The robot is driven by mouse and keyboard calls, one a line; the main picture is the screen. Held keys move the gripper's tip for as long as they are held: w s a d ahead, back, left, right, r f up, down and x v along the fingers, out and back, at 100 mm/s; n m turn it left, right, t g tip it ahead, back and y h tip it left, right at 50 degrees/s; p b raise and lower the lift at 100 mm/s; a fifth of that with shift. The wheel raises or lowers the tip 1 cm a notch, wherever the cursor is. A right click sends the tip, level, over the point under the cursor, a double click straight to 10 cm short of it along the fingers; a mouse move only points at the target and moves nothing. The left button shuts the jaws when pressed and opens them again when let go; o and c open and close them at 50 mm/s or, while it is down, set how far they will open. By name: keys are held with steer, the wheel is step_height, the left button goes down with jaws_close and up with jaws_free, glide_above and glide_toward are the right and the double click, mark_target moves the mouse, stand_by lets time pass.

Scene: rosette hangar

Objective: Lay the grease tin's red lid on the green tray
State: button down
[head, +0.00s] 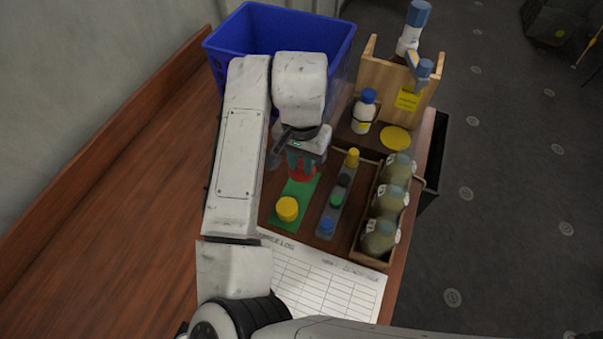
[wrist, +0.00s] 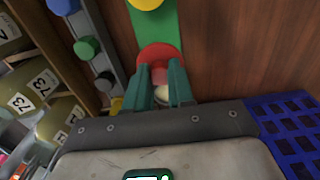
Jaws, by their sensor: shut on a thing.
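The red lid (wrist: 158,56) is between the two green fingers of my gripper (wrist: 165,82), which is shut on it. In the head view the red lid (head: 303,174) shows just below my gripper (head: 303,164), at the far end of the green tray (head: 296,190). The lid overlaps the tray in both views; I cannot tell whether it touches it. A yellow round piece (head: 288,208) sits on the tray's near end. A pale round thing (wrist: 163,97) shows between the fingers in the wrist view, partly hidden; I cannot tell whether it is the grease tin.
A grey strip with coloured knobs (head: 336,200) lies right of the tray. A wooden crate of jars (head: 370,250) stands farther right. A blue basket (head: 225,45) and a white bottle (head: 363,113) stand behind. A paper log sheet (head: 325,285) lies in front. The left table is clear.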

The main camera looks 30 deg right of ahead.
mark_target(302, 175)
steer(key=shift+f, duration=2.6)
steer(key=shift+f, duration=0.15)
steer(key=c, duration=1)
jaws_free()
step_height(302, 175, up, 12)
steer(key=shift+r, duration=0.2)
steer(key=shift+r, duration=0.1)
